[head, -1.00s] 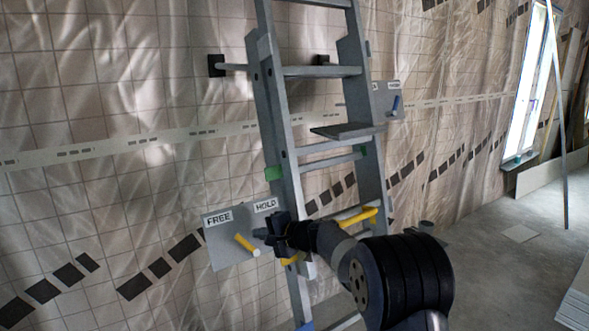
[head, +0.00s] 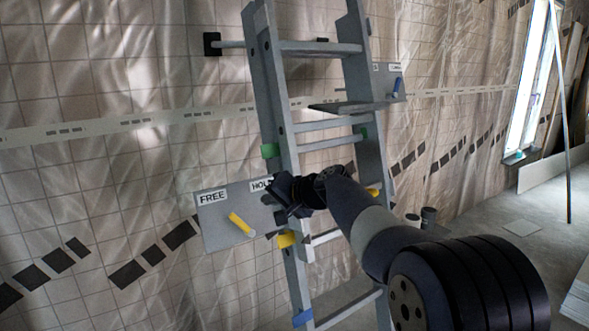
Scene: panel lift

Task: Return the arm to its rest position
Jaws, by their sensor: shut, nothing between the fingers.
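My gripper (head: 276,200) is shut and empty at the end of my dark arm. It is in front of the left rail of the grey ladder (head: 275,110) and covers part of the HOLD label (head: 260,184). A grey plate (head: 215,222) left of the rail carries the FREE label (head: 212,197) and a yellow lever (head: 241,224). The lever tilts up to the left, toward FREE. My gripper is to the right of the lever and looks apart from it.
A panel or shelf (head: 348,107) sits across the ladder. A second plate with a blue lever (head: 396,87) is behind the right rail. Yellow parts (head: 286,239) show on the ladder. A tiled wall under plastic sheeting is behind. Open floor (head: 470,235) lies to the right.

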